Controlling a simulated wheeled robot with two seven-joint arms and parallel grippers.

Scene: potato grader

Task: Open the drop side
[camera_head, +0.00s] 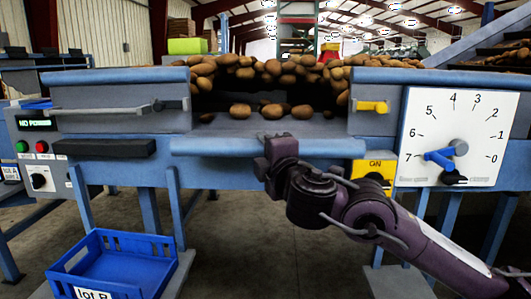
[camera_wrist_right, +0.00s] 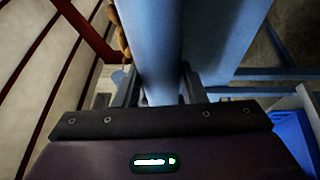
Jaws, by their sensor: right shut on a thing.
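The drop side (camera_head: 215,147) is a blue panel with a rounded top edge, low in front of the gap in the grader's front wall. Its top edge sits well below the rails on either side, so the gap above it is open. My right gripper (camera_head: 270,150) is shut on this edge near its middle. In the right wrist view the fingers (camera_wrist_right: 160,95) straddle the blue drop side (camera_wrist_right: 158,45). Potatoes (camera_head: 275,111) lie on the grey bed behind it, with a larger pile further back. My left gripper is not in view.
A yellow latch (camera_head: 371,107) is right of the gap and a grey bar (camera_head: 115,109) left of it. A dial board (camera_head: 460,115) stands at right, beside a yellow ON switch (camera_head: 373,170). A blue crate (camera_head: 120,238) sits low at left.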

